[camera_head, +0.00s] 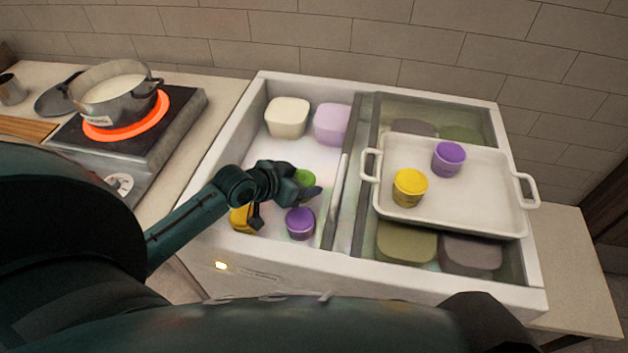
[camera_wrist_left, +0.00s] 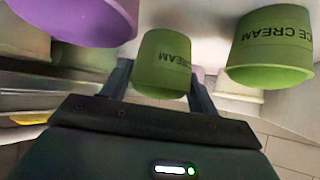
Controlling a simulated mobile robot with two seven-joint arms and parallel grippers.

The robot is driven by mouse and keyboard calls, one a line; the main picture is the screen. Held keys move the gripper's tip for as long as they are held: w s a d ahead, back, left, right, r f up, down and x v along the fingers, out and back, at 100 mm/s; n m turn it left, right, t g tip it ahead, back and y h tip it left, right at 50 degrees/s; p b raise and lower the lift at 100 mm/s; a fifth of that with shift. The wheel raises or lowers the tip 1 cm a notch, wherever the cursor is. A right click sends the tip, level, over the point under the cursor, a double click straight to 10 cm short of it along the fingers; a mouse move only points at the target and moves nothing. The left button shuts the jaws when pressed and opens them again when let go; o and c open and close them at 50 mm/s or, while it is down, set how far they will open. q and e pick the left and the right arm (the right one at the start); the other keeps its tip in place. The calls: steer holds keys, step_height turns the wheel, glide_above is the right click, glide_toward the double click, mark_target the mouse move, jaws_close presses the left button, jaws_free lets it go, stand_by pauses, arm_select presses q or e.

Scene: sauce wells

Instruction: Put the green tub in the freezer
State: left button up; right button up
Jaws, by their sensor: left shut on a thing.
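A green tub (camera_wrist_left: 162,62) labelled ICE CREAM sits between the fingers of my left gripper (camera_wrist_left: 160,88), which is shut on it. In the head view a small part of a green tub (camera_head: 306,177) shows beside my left gripper (camera_head: 301,186), low inside the freezer's open left compartment (camera_head: 308,154). A second green tub (camera_wrist_left: 268,50) shows to the right in the left wrist view. I cannot pick the two apart in the head view. My right gripper is not in view.
The compartment also holds a white tub (camera_head: 287,118), a lilac tub (camera_head: 332,124), a purple tub (camera_head: 300,223) and a partly hidden yellow tub (camera_head: 240,218). A white tray (camera_head: 470,207) with two small tubs lies over the right side. A pot (camera_head: 115,93) stands on a glowing burner.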

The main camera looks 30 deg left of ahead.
mark_target(314, 175)
arm_select(q)
steer(key=shift+w+f, duration=0.1)
steer(key=shift+f, duration=0.6)
steer(key=w, duration=0.2)
steer(key=w+d, duration=0.1)
steer(key=shift+w+d, duration=0.2)
steer(key=shift+w, duration=0.2)
steer(key=shift+f, duration=0.6)
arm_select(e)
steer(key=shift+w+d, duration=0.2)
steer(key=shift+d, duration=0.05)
arm_select(q)
steer(key=shift+f, duration=0.15)
steer(key=o, duration=1.1)
steer(key=shift+s, duration=0.1)
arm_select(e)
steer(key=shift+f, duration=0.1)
